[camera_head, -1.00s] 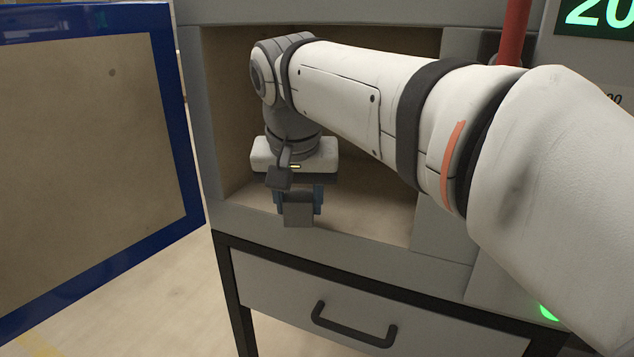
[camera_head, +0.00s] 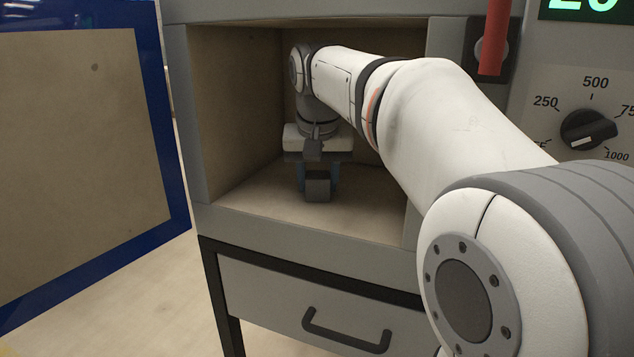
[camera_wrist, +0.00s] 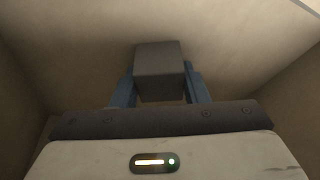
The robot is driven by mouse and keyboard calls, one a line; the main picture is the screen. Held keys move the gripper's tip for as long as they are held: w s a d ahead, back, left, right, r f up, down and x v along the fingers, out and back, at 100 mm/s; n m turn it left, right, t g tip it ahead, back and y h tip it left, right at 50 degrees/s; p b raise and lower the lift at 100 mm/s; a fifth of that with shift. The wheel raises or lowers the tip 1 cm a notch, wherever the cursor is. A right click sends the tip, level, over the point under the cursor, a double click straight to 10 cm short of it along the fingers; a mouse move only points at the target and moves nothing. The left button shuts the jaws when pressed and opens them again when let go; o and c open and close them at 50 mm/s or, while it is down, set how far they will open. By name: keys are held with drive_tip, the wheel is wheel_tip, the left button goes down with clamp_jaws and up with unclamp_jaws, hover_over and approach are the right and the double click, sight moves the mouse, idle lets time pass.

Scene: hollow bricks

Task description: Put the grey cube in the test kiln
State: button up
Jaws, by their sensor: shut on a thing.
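The grey cube (camera_head: 318,187) is held between the blue fingers of my gripper (camera_head: 319,180), inside the test kiln (camera_head: 300,228). The wrist view also shows the cube (camera_wrist: 159,70) between the two blue fingers (camera_wrist: 158,88), which are shut on it. The cube is low over the kiln's pale floor; I cannot tell whether it touches. The kiln chamber is open at the front, and my arm reaches in from the right. The far side of the cube is hidden.
The kiln's blue-framed door (camera_head: 172,130) stands swung open at the left. The chamber walls rise close on both sides. A drawer with a dark handle (camera_head: 346,331) is below. A temperature dial (camera_head: 590,130) and a red handle (camera_head: 494,38) are at the right.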

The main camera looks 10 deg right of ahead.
drive_tip(key=o, duration=0.6)
drive_tip(key=shift+f, duration=0.1)
drive_tip(key=o, duration=0.5)
drive_tip(key=shift+c, duration=0.2)
drive_tip(key=shift+r, duration=0.3)
drive_tip(key=shift+s+a+r+p, duration=0.15)
drive_tip(key=shift+s+r+p, duration=0.45)
drive_tip(key=shift+p, duration=0.1)
drive_tip(key=s, duration=0.3)
drive_tip(key=s+a+p, duration=0.1)
drive_tip(key=s, duration=0.2)
drive_tip(key=s+a+p, duration=0.1)
drive_tip(key=s, duration=0.2)
drive_tip(key=shift+s+a, duration=0.15)
drive_tip(key=shift+s, duration=0.1)
drive_tip(key=shift+s+a+f, duration=0.15)
drive_tip(key=shift+s+f, duration=0.05)
drive_tip(key=shift+s, duration=0.5)
